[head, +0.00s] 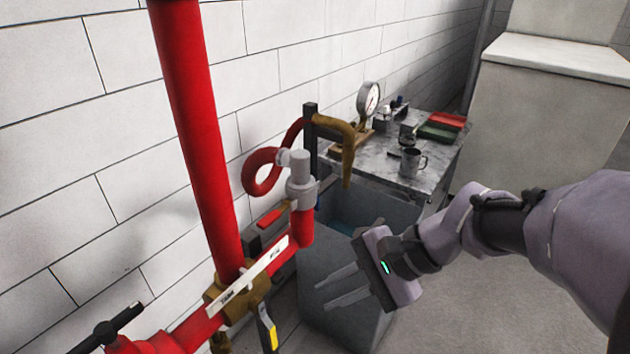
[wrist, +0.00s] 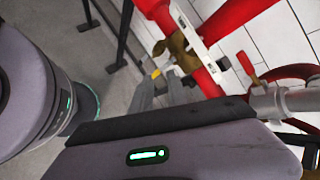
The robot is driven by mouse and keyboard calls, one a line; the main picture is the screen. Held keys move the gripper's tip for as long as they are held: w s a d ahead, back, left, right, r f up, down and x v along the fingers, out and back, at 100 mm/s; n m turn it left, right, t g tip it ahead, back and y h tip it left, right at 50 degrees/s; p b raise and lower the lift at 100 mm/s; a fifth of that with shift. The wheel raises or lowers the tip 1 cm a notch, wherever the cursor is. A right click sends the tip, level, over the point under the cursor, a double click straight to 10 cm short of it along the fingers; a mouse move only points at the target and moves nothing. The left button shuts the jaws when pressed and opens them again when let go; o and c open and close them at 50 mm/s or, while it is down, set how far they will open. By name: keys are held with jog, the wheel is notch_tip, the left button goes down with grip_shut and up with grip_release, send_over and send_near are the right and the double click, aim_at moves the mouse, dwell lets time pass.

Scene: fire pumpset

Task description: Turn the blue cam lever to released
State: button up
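A grey coupling (head: 301,188) sits on the end of the red pipe (head: 304,228) in the head view, with a red hose looping from it. A small dark-blue sliver (head: 318,203) shows at the coupling's right side. It may be the blue cam lever, but it is too small to tell its position. My gripper (head: 321,297) is open and empty, below and a little right of the coupling, in front of the grey tank. Its two fingers point left, apart from the pipework. In the wrist view the coupling (wrist: 266,103) is at the right, beyond the gripper body.
A brass valve (head: 236,299) with a yellow-marked lever (head: 268,333) is left of my gripper. A tall red pipe (head: 198,130) rises above it. A bench (head: 430,178) with a gauge and mug stands behind. Open floor lies right.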

jog(key=w+d+f+m+t+y+p, duration=0.1)
jog(key=w+d+m+t+y, duration=0.15)
jog(key=w, duration=0.35)
jog(key=w+d+f+m+t+y, duration=0.1)
jog(key=w+d+m+y, duration=0.1)
jog(key=w+m, duration=0.3)
jog(key=m+t, duration=0.5)
jog(key=t, duration=0.1)
send_near(319, 205)
jog(key=shift+y, duration=0.45)
jog(key=x, duration=0.4)
jog(key=b+x, duration=0.1)
jog(key=x, duration=0.4)
jog(key=shift+w+a+f, duration=0.15)
jog(key=shift+w+f, duration=0.05)
jog(key=shift+w, duration=0.1)
grip_shut()
